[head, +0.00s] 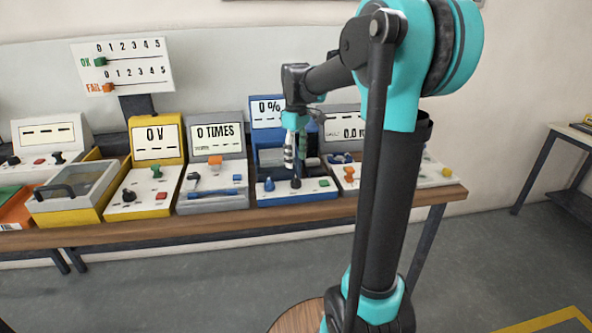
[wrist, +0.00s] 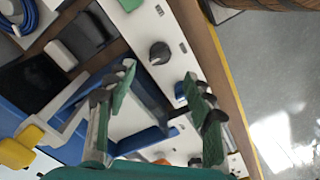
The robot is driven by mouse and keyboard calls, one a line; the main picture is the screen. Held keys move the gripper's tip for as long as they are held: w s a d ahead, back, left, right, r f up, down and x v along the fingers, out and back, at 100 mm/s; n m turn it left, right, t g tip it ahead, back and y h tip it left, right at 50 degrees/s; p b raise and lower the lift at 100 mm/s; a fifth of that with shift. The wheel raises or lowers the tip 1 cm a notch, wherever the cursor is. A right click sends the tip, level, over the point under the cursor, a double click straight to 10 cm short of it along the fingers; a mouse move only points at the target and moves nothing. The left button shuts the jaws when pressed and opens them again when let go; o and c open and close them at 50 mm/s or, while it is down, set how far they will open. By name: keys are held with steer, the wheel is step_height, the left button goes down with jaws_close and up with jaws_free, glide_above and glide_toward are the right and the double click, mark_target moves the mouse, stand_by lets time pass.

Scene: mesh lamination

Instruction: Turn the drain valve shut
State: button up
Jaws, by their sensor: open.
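No part is legibly marked as the drain valve, so I cannot tell which control it is. The blue machine (head: 297,199) in the middle of the bench has a blue knob (head: 269,184), a dark knob (head: 296,183) and a green button (head: 323,183) on its front panel. My gripper (head: 295,160) hangs over this machine, pointing down. In the wrist view my gripper (wrist: 159,83) has its two green and black fingers spread apart, with nothing between them. A black knob (wrist: 159,53) stands just beyond the fingertips, and a blue knob (wrist: 181,92) is beside the right finger.
A grey machine (head: 216,196) with an orange button and a yellow machine (head: 145,208) stand to the left. A white panel with an orange valve-like knob (head: 349,173) is to the right. The bench's front edge (head: 200,234) runs close before the panels, with clear floor beyond.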

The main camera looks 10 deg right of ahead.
step_height(320, 180, up, 4)
steer(key=shift+f, duration=0.25)
steer(key=s+d+f+m+t, duration=0.2)
steer(key=s+f+m, duration=0.2)
steer(key=s+f, duration=0.6)
steer(key=s+d+f+m+t, duration=0.2)
steer(key=s+f+m, duration=0.3)
steer(key=s+f, duration=0.6)
steer(key=shift+s, duration=0.8)
